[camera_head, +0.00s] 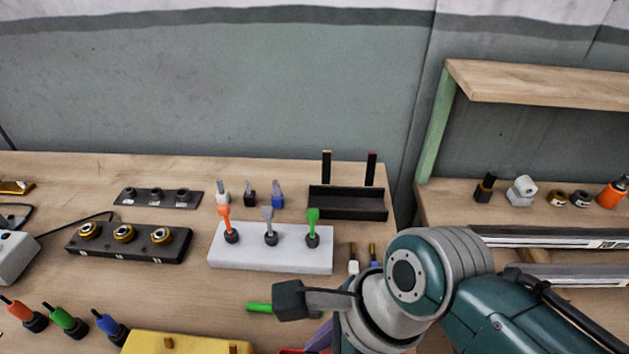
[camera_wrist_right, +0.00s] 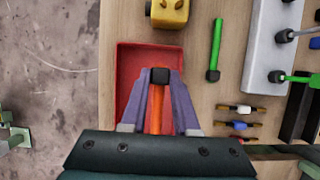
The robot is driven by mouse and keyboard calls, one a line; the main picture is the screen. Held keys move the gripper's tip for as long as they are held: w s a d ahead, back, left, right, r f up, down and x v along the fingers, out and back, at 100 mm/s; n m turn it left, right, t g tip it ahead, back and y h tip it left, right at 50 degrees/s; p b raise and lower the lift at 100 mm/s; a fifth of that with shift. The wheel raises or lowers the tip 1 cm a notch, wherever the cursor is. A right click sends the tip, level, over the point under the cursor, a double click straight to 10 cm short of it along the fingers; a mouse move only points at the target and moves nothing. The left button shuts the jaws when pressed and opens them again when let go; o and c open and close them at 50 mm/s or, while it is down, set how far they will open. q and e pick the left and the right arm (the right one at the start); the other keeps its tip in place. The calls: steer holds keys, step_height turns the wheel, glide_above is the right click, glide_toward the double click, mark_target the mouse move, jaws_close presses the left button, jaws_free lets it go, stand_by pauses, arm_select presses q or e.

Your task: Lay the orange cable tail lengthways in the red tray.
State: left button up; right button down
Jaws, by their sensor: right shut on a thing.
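My right gripper (camera_wrist_right: 160,82) has purple fingers, shut on the orange cable tail (camera_wrist_right: 156,112). The tail runs between the fingers, with a black end at the fingertips. The red tray (camera_wrist_right: 130,70) lies beneath them in the right wrist view; fingers and tail overlap its inside. I cannot tell whether the tail touches the tray floor. In the head view, only a sliver of the tray (camera_head: 290,351) shows at the bottom edge, and my right arm hides most of the gripper (camera_head: 320,335). My left gripper is not in view.
A green stick (camera_wrist_right: 215,50) lies right of the tray in the wrist view. A yellow block (camera_head: 185,343) is nearby. A white block (camera_head: 270,260) holds orange, grey and green upright pieces. Small connectors (camera_wrist_right: 240,125) lie near the fingers. Bare floor (camera_wrist_right: 50,80) is left of the table edge.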

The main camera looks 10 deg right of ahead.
steer(key=shift+s+a+f, duration=0.1)
steer(key=shift+s+a, duration=0.15)
steer(key=shift+s, duration=0.2)
steer(key=shift+s+a+f, duration=0.1)
steer(key=shift+s+a, duration=0.15)
steer(key=shift+s, duration=0.2)
step_height(320, 180, down, 8)
steer(key=b, duration=0.5)
steer(key=c, duration=0.6)
jaws_free()
